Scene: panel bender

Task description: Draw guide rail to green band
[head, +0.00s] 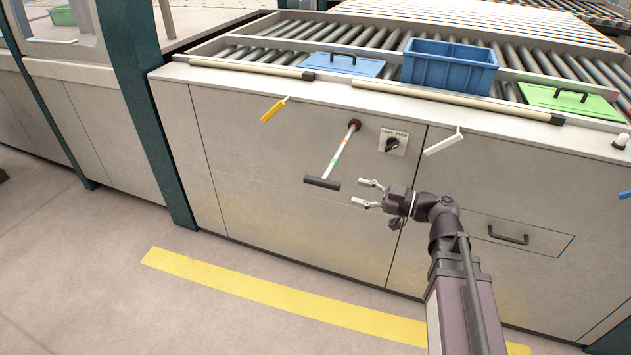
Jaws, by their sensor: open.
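The guide rail (343,152) is a thin white rod that sticks out of a dark round socket (355,125) in the grey front panel. It carries a green band (333,162) nearer its outer end and a red band (345,140) nearer the socket. A black crossbar handle (322,183) sits at its outer end. Both bands show outside the socket. My gripper (363,192) is open and empty, just right of the handle, with its fingers pointing left towards it. A gap shows between the fingertips and the handle in the picture.
A rotary switch (393,142) sits right of the socket. A yellow lever (274,109) and a white lever (443,141) flank it. A drawer handle (508,234) is at right. A blue bin (449,67) stands on the rollers above. The floor by the yellow stripe (270,290) is clear.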

